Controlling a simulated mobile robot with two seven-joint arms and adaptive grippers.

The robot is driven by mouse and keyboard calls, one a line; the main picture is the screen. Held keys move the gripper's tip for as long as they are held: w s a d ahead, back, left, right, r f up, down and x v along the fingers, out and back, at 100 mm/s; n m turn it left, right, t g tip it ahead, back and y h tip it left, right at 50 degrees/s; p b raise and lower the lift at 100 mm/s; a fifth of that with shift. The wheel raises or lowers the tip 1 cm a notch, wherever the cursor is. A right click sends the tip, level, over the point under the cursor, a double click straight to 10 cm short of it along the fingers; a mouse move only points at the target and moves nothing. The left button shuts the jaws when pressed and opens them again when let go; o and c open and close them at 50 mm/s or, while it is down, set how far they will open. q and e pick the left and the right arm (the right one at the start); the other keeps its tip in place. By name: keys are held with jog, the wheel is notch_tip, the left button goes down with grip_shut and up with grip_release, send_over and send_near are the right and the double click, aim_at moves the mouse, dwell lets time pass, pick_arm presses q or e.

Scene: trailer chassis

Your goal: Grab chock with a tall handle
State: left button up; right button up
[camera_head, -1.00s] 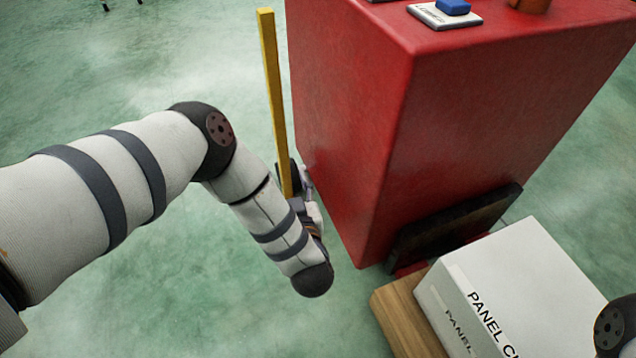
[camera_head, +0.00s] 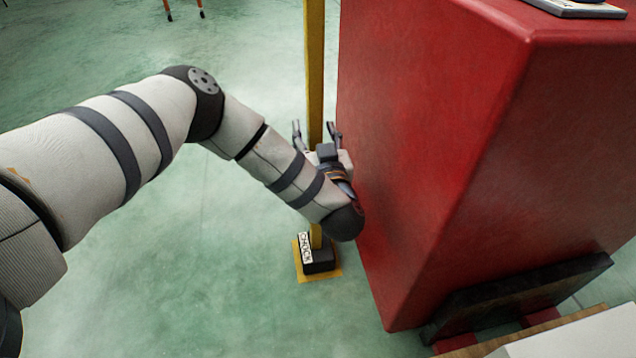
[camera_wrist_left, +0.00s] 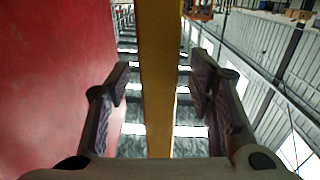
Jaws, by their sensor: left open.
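The chock (camera_head: 320,258) is a black block with a white "CHOCK" label on a yellow base, standing on the green floor. Its tall yellow handle (camera_head: 314,70) rises upright from it, and part of the handle is hidden behind my left gripper and wrist. My left gripper (camera_head: 317,135) is open, with its fingers on either side of the handle in the head view. In the left wrist view the yellow handle (camera_wrist_left: 158,80) runs between the two open, apart fingers of the gripper (camera_wrist_left: 165,95). My right gripper is not in view.
A large red box-like body (camera_head: 440,130) stands close to the right of my left gripper. A dark panel (camera_head: 520,295) leans at its foot. A white box (camera_head: 580,338) lies at the lower right. The green floor (camera_head: 200,290) on the left is clear.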

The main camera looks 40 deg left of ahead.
pick_arm(q)
jog(key=shift+w+a+r, duration=0.1)
jog(key=shift+w+a, duration=0.15)
jog(key=shift+w, duration=0.05)
grip_shut()
jog(key=shift+r, duration=0.1)
